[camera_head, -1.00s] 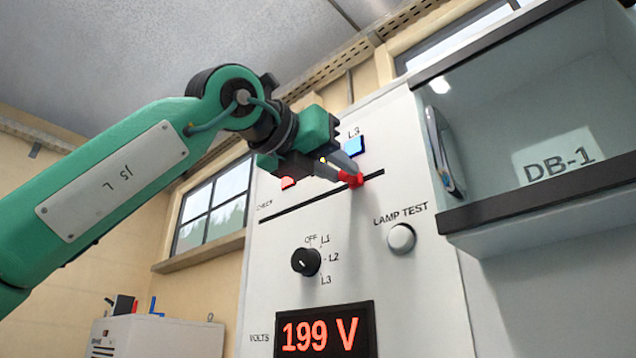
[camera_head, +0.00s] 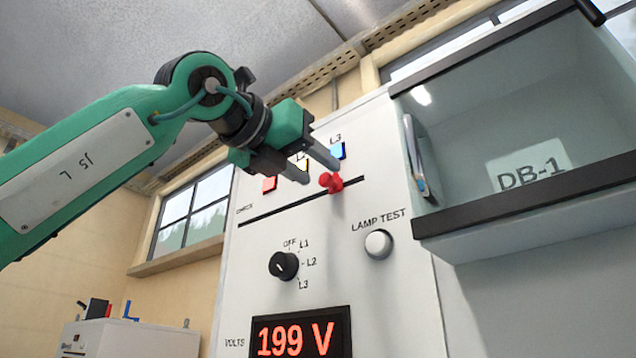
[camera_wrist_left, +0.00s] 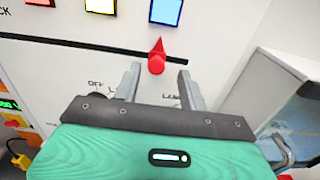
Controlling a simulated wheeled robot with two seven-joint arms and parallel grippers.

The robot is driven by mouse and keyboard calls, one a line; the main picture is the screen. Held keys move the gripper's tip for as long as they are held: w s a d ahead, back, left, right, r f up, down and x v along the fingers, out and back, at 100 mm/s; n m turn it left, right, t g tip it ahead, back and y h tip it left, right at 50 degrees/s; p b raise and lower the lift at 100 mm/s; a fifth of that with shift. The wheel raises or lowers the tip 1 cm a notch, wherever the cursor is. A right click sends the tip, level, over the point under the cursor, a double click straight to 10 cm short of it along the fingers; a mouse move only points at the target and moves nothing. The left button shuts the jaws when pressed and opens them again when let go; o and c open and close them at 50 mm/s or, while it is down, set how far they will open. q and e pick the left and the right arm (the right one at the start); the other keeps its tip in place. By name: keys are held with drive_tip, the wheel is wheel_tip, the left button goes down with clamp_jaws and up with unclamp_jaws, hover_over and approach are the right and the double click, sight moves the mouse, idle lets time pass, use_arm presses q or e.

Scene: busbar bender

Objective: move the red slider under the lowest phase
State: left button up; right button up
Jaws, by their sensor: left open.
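The red slider (camera_head: 331,183) sits on the dark slot (camera_head: 285,206) of the white panel, toward the slot's right end, below the blue L3 lamp (camera_head: 337,151). The red lamp (camera_head: 269,184) is at the left, and the L2 lamp between them is mostly hidden by my gripper. My left gripper (camera_head: 318,169) is open, its two fingers apart near the slider. In the left wrist view the slider (camera_wrist_left: 157,60) shows between and beyond the fingertips, with no finger seen touching it. The voltmeter (camera_head: 299,338) reads 199 V. My right gripper is not in view.
Below the slot are a black selector knob (camera_head: 284,265), pointing toward upper left, and a white lamp test button (camera_head: 378,244). A glass-fronted DB-1 cabinet (camera_head: 520,210) juts out at the right. A window (camera_head: 190,212) is at the left.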

use_arm(q)
drive_tip(key=b+v, duration=0.2)
drive_tip(key=v, duration=1)
drive_tip(key=shift+b, duration=0.35)
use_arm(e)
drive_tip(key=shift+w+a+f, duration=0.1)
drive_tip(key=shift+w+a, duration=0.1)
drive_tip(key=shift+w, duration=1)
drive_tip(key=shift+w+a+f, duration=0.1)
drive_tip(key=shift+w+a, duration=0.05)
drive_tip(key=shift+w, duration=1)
